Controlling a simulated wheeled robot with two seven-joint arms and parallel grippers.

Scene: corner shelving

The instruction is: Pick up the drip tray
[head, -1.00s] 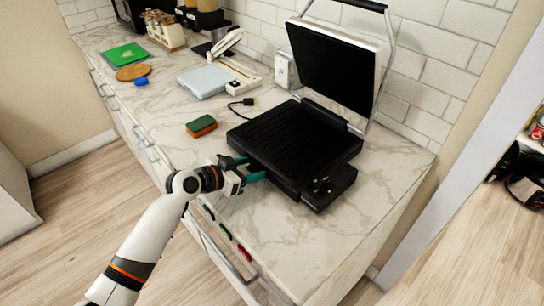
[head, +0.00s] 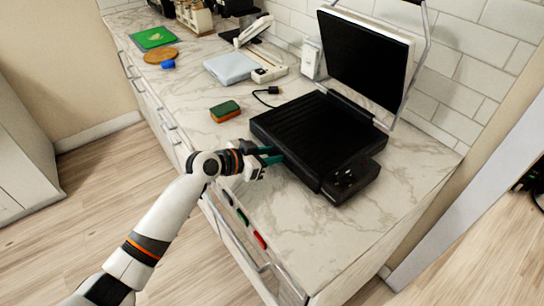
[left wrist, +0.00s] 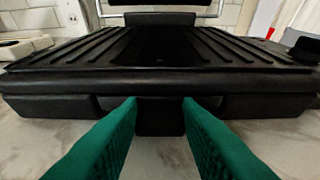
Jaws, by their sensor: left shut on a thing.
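The black contact grill (head: 312,135) stands on the marble counter with its lid raised. Its ridged lower plate also fills the upper part of the left wrist view (left wrist: 160,48). The drip tray (left wrist: 160,117) shows there as a dark block at the middle of the grill's front, below the plate edge. My left gripper (head: 270,156) is at the front of the grill in the head view. Its green fingers (left wrist: 160,108) are shut on the tray's front part, one on each side. The rest of the tray is hidden inside the grill. My right gripper is not in view.
A green and brown sponge (head: 225,111) lies left of the grill, with a black cable plug (head: 271,90) behind it. A pale blue scale-like box (head: 230,68) is farther back. The counter's front right is clear.

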